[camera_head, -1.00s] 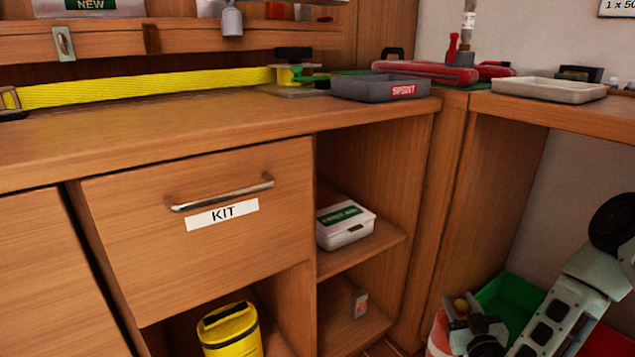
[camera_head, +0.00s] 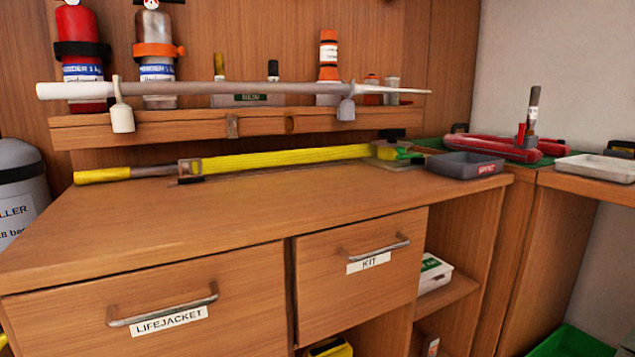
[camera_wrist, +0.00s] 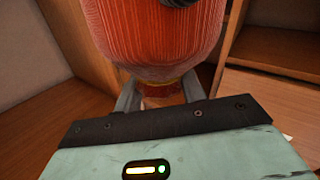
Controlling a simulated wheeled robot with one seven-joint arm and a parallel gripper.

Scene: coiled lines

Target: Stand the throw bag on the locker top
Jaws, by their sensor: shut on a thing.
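In the wrist view, my gripper (camera_wrist: 160,92) is shut on the throw bag (camera_wrist: 155,40), a rounded orange-red fabric bag. Its narrower gathered end sits between the fingers, and its far end is cut off by the frame's top edge. A dark piece shows on it at the top. Neither the bag nor my gripper shows in the head view. The locker top (camera_head: 250,212) is the wooden surface above the drawers marked LIFEJACKET (camera_head: 168,318) and KIT (camera_head: 370,262). Its front and middle are bare.
A yellow strap and pole (camera_head: 280,160) lie along the back of the top. A grey tray (camera_head: 465,167) stands at its right end. A white tray (camera_head: 597,167) rests on the right-hand surface.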

